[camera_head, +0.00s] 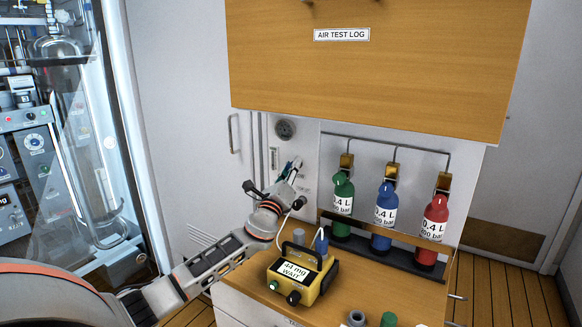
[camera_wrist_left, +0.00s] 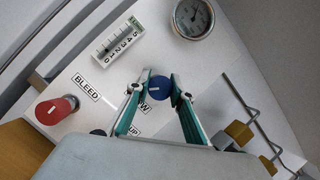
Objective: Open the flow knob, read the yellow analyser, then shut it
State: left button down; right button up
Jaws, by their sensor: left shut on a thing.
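The blue flow knob (camera_wrist_left: 160,84) is on the white panel, in the middle of the left wrist view. My left gripper (camera_wrist_left: 159,80) is shut on it, with one teal finger on each side. The label by it is partly hidden; "OW" shows. In the head view my left gripper (camera_head: 292,169) reaches the panel and the knob is hidden there. The yellow analyser (camera_head: 302,277) stands on the wooden counter, its screen reading "44 mg WAIT". My right gripper is not in view.
A red knob (camera_wrist_left: 56,109) marked BLEED, a flow scale (camera_wrist_left: 118,40) and a round gauge (camera_wrist_left: 193,17) are near the blue knob. Green (camera_head: 342,205), blue (camera_head: 384,215) and red (camera_head: 433,228) bottles stand right of my arm. A wooden cabinet (camera_head: 400,70) overhangs the panel.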

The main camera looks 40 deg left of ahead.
pick_arm(q)
jog(key=shift+r+n, duration=0.1)
jog(key=shift+n, duration=0.4)
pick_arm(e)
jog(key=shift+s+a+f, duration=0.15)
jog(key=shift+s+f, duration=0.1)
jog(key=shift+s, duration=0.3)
pick_arm(q)
jog(key=c, duration=1.8)
grip_release()
jog(key=shift+o, duration=0.2)
jog(key=shift+s+f, duration=0.2)
jog(key=v, duration=1.1)
jog(key=shift+s+d, duration=0.25)
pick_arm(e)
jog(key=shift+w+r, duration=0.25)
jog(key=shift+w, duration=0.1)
